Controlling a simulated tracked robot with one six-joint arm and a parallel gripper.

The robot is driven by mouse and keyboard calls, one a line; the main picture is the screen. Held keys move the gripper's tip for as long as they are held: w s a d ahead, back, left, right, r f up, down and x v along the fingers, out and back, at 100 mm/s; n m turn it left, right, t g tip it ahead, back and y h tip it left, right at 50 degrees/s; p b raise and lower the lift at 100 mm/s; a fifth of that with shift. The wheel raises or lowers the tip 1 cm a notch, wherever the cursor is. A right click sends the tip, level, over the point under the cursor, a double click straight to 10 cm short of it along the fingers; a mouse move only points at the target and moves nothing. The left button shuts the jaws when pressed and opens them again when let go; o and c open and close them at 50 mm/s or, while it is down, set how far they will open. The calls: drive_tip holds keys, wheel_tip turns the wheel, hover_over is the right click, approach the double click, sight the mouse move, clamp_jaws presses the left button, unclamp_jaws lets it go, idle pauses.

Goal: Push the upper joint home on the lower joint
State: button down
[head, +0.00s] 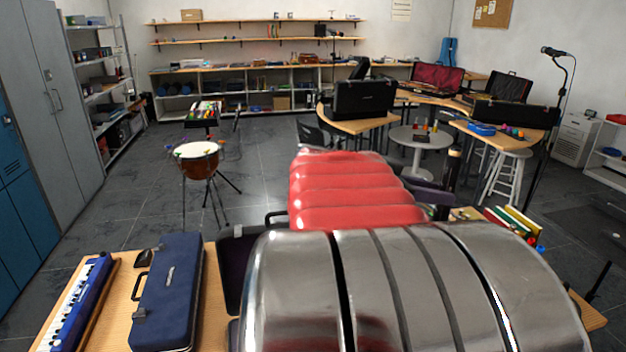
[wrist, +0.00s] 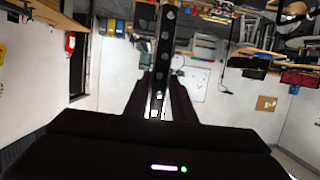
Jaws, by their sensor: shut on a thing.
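My gripper (head: 432,190) is beyond my arm, right of centre in the head view. In the wrist view its dark purple fingers (wrist: 160,85) are shut on a slim black joint with round silver parts, which I take to be the upper joint (wrist: 166,45). In the head view this joint stands roughly upright, with a tan top end (head: 454,153). My arm hides what is below it. I cannot make out the lower joint as a separate piece, nor whether the two joints touch.
A blue case (head: 168,295) and a blue keyboard instrument (head: 78,300) lie on the near wooden table (head: 118,310). Colourful books (head: 515,222) are right of the joint. A kettledrum (head: 197,160), a white round table (head: 420,138) and a stool (head: 505,180) stand farther off.

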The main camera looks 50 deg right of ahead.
drive_tip(key=shift+f, duration=0.65)
idle(0.7)
drive_tip(key=c, duration=1.4)
unclamp_jaws()
drive_tip(key=shift+r, duration=0.1)
drive_tip(key=shift+w+r, duration=0.1)
drive_tip(key=shift+c, duration=0.4)
drive_tip(key=shift+v, duration=3)
